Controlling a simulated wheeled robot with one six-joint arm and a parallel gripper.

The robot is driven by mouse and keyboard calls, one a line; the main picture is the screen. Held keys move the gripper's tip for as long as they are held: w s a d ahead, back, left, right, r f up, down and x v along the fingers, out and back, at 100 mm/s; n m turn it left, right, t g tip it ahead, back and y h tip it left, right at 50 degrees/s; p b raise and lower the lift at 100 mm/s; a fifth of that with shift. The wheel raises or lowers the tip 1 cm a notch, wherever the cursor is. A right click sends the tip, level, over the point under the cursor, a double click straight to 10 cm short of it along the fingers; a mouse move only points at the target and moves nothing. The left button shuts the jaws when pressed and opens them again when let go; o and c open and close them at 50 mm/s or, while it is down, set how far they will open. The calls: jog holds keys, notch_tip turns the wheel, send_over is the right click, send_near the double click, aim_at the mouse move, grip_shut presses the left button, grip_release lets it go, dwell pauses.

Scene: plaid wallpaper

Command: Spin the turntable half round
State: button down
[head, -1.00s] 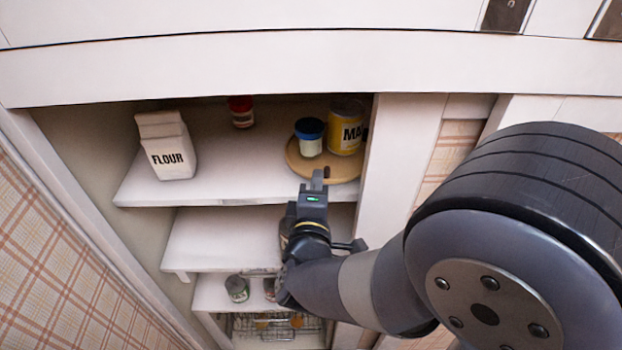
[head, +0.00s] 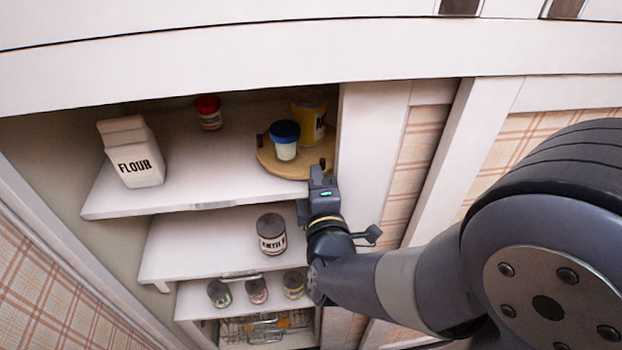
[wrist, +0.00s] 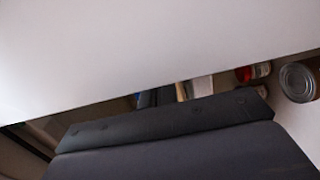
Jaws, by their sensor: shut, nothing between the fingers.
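The turntable (head: 268,158) is a round wooden disc on the top shelf, at its right end. A jar with a blue lid (head: 285,141) and a yellow canister (head: 309,118) stand on it. A small dark knob or peg shows at its left edge. My gripper (head: 318,172) is shut and empty, at the front edge of the turntable and shelf. Whether it touches the disc I cannot tell. In the wrist view a pale flat surface, dark gripper body (wrist: 170,140) and a tin (wrist: 297,82) show; the turntable does not show there.
A flour carton (head: 133,153) and a red-lidded jar (head: 208,112) stand on the top shelf. A labelled tin (head: 271,234) stands on the shelf below, with several small jars lower down. The cupboard's white upright (head: 368,140) is close on the right.

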jog(key=shift+w+d, duration=0.1)
jog(key=shift+d, duration=0.15)
dwell(0.7)
